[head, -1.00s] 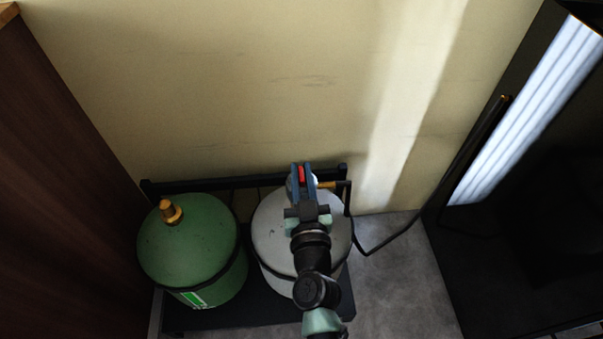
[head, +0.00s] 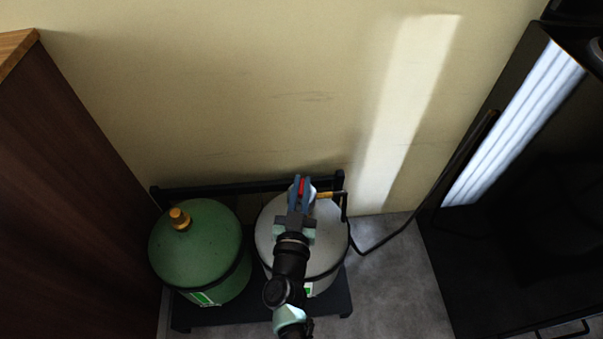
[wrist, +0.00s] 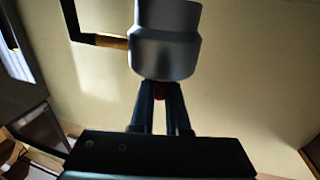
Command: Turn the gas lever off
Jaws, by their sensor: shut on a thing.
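The grey gas cylinder (head: 325,240) stands against the wall with a grey regulator on top, which fills the upper middle of the wrist view (wrist: 167,50). The red gas lever (head: 301,187) sits at the regulator, between the blue fingers of my gripper (head: 301,184). My gripper is shut on the lever. In the wrist view only a small red part of the lever (wrist: 159,91) shows between the fingers (wrist: 160,92). The fingers hide most of it, so its exact angle is hard to tell.
A green cylinder (head: 198,245) with a brass valve stands to the left on the same black rack (head: 250,186). A brass fitting and black hose (head: 385,246) run right from the regulator. A dark brown cabinet (head: 70,200) is at left, a black unit (head: 540,210) at right.

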